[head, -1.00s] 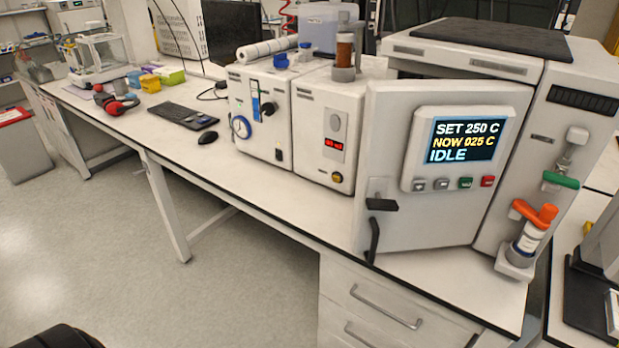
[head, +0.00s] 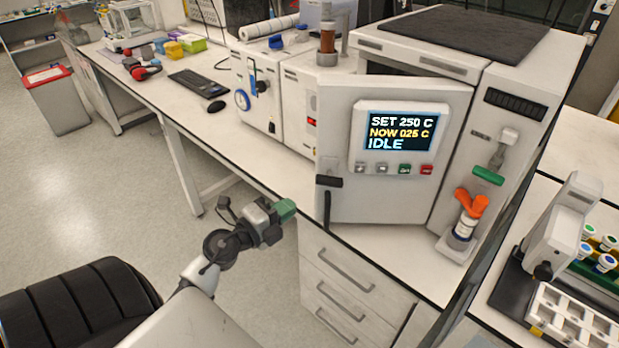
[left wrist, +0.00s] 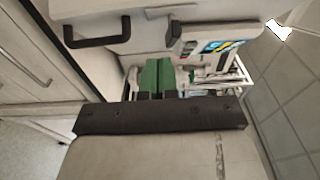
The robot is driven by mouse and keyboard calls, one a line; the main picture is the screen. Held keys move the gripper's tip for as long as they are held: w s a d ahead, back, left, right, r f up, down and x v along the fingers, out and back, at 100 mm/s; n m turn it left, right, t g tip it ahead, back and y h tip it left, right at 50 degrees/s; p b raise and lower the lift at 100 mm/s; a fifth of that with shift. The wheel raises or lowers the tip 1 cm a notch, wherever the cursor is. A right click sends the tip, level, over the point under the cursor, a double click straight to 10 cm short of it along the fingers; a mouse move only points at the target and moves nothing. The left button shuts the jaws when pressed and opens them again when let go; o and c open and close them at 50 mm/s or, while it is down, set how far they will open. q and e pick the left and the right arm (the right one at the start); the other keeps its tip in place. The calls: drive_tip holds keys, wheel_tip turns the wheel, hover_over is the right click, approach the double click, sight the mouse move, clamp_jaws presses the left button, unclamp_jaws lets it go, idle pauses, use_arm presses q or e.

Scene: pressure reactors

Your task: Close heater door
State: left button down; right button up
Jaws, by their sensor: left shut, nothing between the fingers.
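The heater door (head: 385,195) is a white panel with a lit display (head: 401,133) reading SET 250 C, NOW 025 C, IDLE. It stands open, swung out from the front of the white heater (head: 470,110) on the bench. A black handle (head: 327,209) and a black latch piece (head: 329,182) sit at its free left edge. My left gripper (head: 285,209) has green fingertips, is shut and empty, and is left of the handle, apart from it. In the left wrist view the green fingers (left wrist: 158,76) are together, with the dark handle (left wrist: 97,36) at upper left. My right gripper is not in view.
White instrument boxes (head: 258,85) stand on the bench left of the heater. Drawers with grey handles (head: 345,270) are below the bench. An orange-handled valve (head: 471,203) is at the heater's right. A rack with colored caps (head: 590,255) is on the right bench. Floor at left is open.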

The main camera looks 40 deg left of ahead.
use_arm(q)
drive_tip(key=w+a, duration=0.1)
drive_tip(key=w, duration=0.9)
drive_tip(key=shift+p, duration=0.4)
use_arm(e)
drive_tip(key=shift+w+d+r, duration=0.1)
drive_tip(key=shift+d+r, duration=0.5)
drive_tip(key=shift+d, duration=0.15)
